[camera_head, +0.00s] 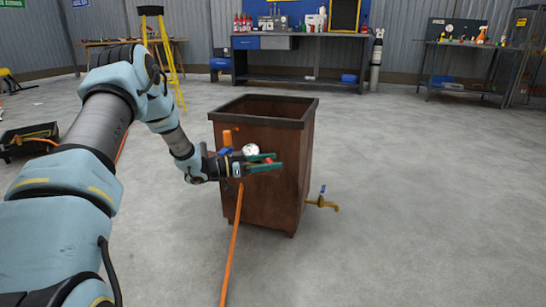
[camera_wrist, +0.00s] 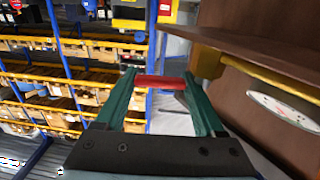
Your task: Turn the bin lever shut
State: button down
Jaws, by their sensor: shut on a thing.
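The brown bin (camera_head: 285,170) stands open-topped on the floor in the middle of the head view; its wall fills the right of the wrist view (camera_wrist: 255,22). My gripper (camera_head: 274,162), with green fingers, is at the bin's near face. In the wrist view the fingers (camera_wrist: 160,80) are shut on a red lever grip (camera_wrist: 162,83), which lies across between them. The red part is barely visible in the head view. A round white gauge (camera_head: 251,150) sits just behind the fingers; it also shows in the wrist view (camera_wrist: 285,108). The lever's pivot is hidden.
A yellow tap with a blue handle (camera_head: 322,203) sticks out at the bin's lower right. An orange hose (camera_head: 231,245) hangs from the fittings to the floor. Workbenches (camera_head: 290,42) and a yellow ladder (camera_head: 163,50) stand at the back.

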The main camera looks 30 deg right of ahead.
jog(key=shift+w+a+m+g+y, duration=0.1)
jog(key=shift+a+m+g+y, duration=0.1)
jog(key=shift+m+g, duration=0.45)
jog(key=shift+w+a+m+g+y, duration=0.1)
jog(key=shift+a+m+g+y, duration=0.2)
jog(key=shift+g, duration=0.55)
jog(key=shift+d, duration=0.1)
grip_release()
notch_tip(320, 180, up, 10)
jog(key=p, duration=0.4)
jog(key=shift+p, duration=0.3)
jog(key=shift+c, duration=0.3)
